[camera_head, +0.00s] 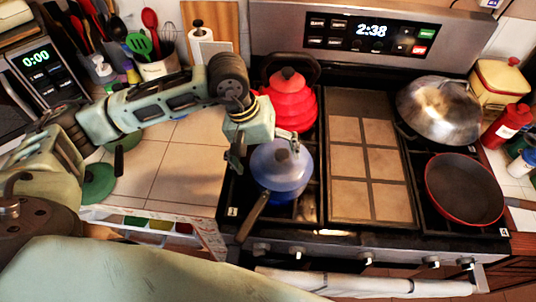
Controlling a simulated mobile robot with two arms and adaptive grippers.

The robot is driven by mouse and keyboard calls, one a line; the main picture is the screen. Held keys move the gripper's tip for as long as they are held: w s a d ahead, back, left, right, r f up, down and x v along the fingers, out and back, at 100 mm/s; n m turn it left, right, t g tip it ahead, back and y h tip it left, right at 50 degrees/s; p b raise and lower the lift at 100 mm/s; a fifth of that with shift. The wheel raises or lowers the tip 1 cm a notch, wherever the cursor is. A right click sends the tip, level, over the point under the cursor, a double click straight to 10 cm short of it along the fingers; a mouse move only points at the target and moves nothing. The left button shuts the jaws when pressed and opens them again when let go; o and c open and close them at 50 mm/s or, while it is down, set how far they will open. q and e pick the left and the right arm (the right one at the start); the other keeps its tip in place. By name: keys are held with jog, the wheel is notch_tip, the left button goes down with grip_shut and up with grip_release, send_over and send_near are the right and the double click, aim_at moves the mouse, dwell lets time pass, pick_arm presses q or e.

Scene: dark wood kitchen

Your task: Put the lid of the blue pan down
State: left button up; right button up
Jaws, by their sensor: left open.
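The blue pan (287,197) stands on the front left burner of the stove, its wooden handle pointing toward the front left. Its pale blue-grey lid (268,176) rests on top of it, covering the opening. My left gripper (262,151) comes in from the left and is open at the back left of the lid, close to its knob. One finger hangs beside the lid's left edge. I cannot tell whether the gripper touches the lid. Nothing shows held between the fingers. My right gripper is not in view.
A red kettle (290,102) stands right behind the blue pan. A tiled griddle (366,160) fills the stove's middle. A domed metal lid (440,108) and a red-rimmed pan (464,188) are on the right burners. Tiled counter (175,165) left of the stove is largely free.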

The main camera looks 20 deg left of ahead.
pick_arm(q)
jog(key=shift+r, duration=0.3)
jog(key=b+v, duration=0.4)
jog(key=v, duration=0.7)
jog(key=shift+r, duration=0.25)
jog(key=shift+a, duration=0.15)
jog(key=shift+s, duration=0.1)
